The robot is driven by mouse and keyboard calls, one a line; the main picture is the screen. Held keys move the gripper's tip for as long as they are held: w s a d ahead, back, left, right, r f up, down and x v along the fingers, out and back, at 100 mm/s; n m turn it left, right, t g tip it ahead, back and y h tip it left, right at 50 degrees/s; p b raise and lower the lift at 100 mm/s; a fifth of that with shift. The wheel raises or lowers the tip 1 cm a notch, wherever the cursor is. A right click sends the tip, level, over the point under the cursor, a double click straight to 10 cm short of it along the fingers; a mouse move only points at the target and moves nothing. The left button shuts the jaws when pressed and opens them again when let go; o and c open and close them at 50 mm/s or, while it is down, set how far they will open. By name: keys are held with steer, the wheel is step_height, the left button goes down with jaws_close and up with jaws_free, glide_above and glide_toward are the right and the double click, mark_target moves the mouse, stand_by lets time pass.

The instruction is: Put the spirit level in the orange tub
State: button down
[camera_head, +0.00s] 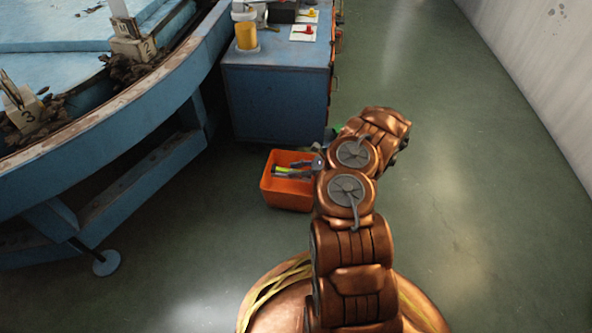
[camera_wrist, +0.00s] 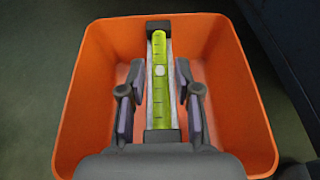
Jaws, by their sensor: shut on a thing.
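The orange tub (camera_head: 286,197) stands on the floor in front of the blue cabinet. Its rim and walls (camera_wrist: 75,100) surround my gripper's view in the wrist view. The spirit level (camera_wrist: 159,50), a yellow-green bar with dark ends, lies lengthwise between my fingers. My gripper (camera_wrist: 160,75) is shut on it, with one finger on each side. In the head view my gripper (camera_head: 303,168) and the level (camera_head: 284,172) are over or within the tub's opening. I cannot tell whether the level touches the tub's bottom.
A blue cabinet (camera_head: 277,100) stands behind the tub, with a yellow cup (camera_head: 246,37) on top. A large blue round machine (camera_head: 130,110) with numbered blocks fills the left. A green thing (camera_head: 333,131) is mostly hidden behind my arm. The floor at right is clear.

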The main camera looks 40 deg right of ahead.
steer(key=shift+f, duration=0.55)
steer(key=c, duration=0.8)
jaws_free()
